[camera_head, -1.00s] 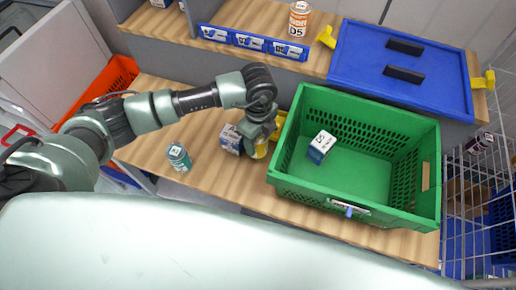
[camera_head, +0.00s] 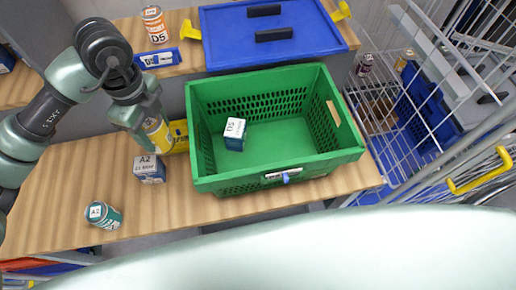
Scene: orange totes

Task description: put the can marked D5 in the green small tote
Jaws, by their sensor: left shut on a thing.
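The orange and white can marked D5 (camera_head: 154,28) stands upright on the raised back shelf, above a blue label strip (camera_head: 160,58). The green tote (camera_head: 345,156) stands open on the wooden table and holds a small white and blue box (camera_head: 235,134). My left gripper (camera_head: 153,126) points down just left of the tote. It is shut on a yellow and white can (camera_head: 157,136), whose mark I cannot read. Whether this can touches the table is unclear. My right gripper is not in view.
A box marked A2 (camera_head: 149,170) stands just in front of the held can. A teal can marked A2 (camera_head: 103,214) is farther left. A yellow item (camera_head: 179,134) sits against the tote. A blue lid (camera_head: 292,35) lies behind; a wire cart (camera_head: 400,125) is at right.

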